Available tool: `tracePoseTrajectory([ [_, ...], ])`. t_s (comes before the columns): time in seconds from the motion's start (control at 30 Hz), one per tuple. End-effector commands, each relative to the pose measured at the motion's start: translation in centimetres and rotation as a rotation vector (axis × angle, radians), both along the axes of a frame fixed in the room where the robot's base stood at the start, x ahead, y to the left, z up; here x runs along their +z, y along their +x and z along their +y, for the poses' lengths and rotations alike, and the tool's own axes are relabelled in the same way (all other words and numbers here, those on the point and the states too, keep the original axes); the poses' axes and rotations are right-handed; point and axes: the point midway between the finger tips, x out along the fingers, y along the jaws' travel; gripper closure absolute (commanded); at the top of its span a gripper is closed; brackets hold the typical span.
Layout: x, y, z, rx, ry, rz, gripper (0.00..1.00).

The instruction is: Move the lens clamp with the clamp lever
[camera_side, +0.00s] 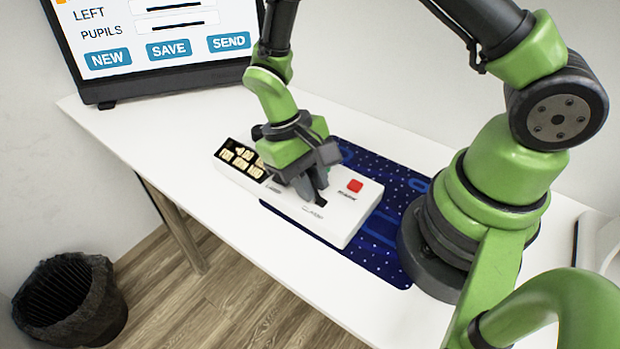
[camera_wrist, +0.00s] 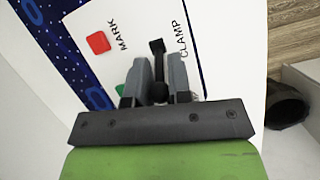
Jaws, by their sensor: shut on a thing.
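The clamp lever (camera_wrist: 157,47) is a black lever with a wider end, on the white control box (camera_side: 345,222) beside the printed word CLAMP. In the wrist view my gripper (camera_wrist: 159,75) has one grey finger on each side of the lever and is shut on it; the lever's end sticks out beyond the fingertips. In the side view my gripper (camera_side: 316,196) is low over the middle of the box, and the lever is mostly hidden by the fingers. The lens clamp itself cannot be made out in either view.
A red button (camera_side: 354,186) marked MARK is on the box near the gripper. Part of something green (camera_wrist: 120,90) shows beside the left finger. The box rests on a dark blue mat (camera_side: 385,240) on a white table (camera_side: 190,140). A monitor (camera_side: 150,60) stands behind.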

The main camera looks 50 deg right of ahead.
Motion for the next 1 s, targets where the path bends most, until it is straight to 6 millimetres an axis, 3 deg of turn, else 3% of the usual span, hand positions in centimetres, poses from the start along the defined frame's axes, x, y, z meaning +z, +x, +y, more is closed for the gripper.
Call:
tracePoseTrajectory([
  [0.5, 0.5, -1.4, -0.2, 0.006, -0.022, -0.318, 1.00],
  [1.0, 0.6, -1.6, 0.1, 0.000, -0.007, -0.375, 1.00],
])
